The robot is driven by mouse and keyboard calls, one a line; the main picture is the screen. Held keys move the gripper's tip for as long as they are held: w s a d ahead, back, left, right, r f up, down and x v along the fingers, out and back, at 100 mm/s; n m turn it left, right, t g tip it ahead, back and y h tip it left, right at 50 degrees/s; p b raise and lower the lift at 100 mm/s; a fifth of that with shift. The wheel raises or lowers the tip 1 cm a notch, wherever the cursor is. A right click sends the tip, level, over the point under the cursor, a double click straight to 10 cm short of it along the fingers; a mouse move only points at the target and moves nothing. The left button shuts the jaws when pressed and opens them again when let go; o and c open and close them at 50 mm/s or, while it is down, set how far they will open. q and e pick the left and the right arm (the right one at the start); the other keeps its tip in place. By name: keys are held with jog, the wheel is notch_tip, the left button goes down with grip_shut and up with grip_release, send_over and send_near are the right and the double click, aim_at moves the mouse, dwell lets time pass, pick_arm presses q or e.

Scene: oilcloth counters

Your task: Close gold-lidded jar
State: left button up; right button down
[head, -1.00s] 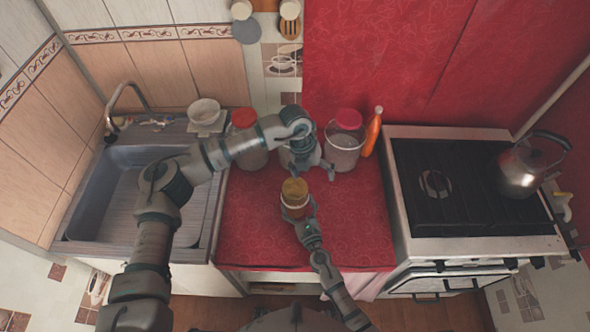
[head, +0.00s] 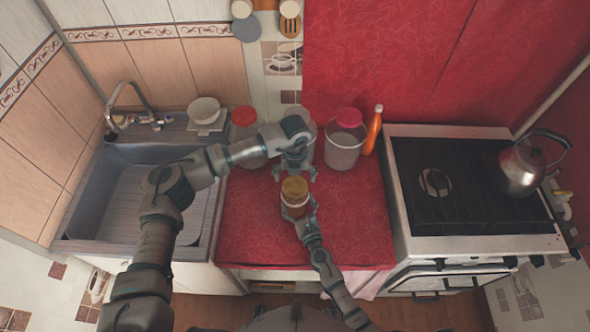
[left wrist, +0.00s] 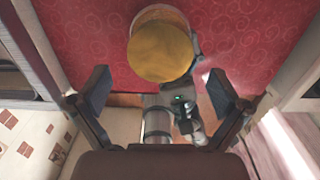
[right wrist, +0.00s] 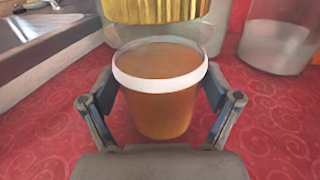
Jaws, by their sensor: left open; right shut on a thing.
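The gold-lidded jar (head: 294,208) stands upright at the middle of the red counter, with amber contents and a white band. My right gripper (right wrist: 160,90) is shut around the jar's body from the near side. My left gripper (head: 295,174) is open and empty, just behind and above the lid, its fingers (left wrist: 158,88) spread wide.
A red-lidded jar (head: 243,117) stands back left, a pink-lidded jar (head: 343,150) back right, with an orange bottle (head: 373,132) beside it. Another clear jar is partly hidden behind my left gripper. The sink (head: 90,190) is left; the stove (head: 450,185) with a kettle (head: 521,166) is right.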

aim_at(295, 185)
pick_arm(q)
jog(key=shift+f, duration=1.95)
jog(key=c, duration=1.1)
jog(key=m, duration=1.8)
jog(key=o, duration=1.1)
